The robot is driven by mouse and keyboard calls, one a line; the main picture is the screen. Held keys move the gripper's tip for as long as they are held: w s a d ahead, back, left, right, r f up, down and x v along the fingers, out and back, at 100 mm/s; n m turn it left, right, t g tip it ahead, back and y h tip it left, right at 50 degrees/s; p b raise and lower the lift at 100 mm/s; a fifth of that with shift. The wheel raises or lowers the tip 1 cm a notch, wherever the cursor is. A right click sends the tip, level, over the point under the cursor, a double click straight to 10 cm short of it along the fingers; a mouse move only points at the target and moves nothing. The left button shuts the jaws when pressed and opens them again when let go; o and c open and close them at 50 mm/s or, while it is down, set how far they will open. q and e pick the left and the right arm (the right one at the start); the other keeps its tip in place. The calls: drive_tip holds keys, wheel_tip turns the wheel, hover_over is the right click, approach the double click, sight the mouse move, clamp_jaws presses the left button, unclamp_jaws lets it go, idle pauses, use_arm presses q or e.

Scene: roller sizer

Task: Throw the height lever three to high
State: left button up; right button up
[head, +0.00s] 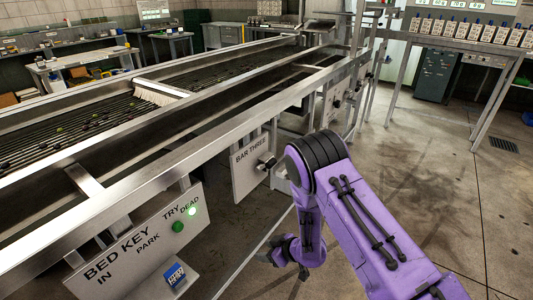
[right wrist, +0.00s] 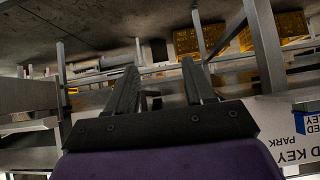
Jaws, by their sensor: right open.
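My left gripper is not in view.
The long steel side rail (head: 200,140) runs above. The floor at right is clear.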

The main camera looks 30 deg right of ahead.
drive_tip(key=w+d+r+n+y+p, duration=0.1)
drive_tip(key=w+d+r+n, duration=0.1)
drive_tip(key=w+r+n, duration=0.4)
drive_tip(key=w+d+r+n+y+p, duration=0.1)
drive_tip(key=w+d+r+n+p, duration=0.2)
drive_tip(key=r, duration=0.5)
drive_tip(key=n+g+h+p, duration=0.1)
drive_tip(key=n+g+h, duration=0.15)
drive_tip(key=n, duration=0.65)
approach(273, 161)
drive_tip(key=shift+h, duration=0.45)
drive_tip(key=x, duration=0.3)
drive_tip(key=p+x, duration=0.1)
drive_tip(key=x, duration=0.7)
drive_tip(key=shift+a, duration=0.4)
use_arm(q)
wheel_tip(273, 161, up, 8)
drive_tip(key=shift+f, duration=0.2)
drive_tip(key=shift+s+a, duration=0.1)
use_arm(e)
drive_tip(key=shift+c, duration=0.3)
clamp_jaws()
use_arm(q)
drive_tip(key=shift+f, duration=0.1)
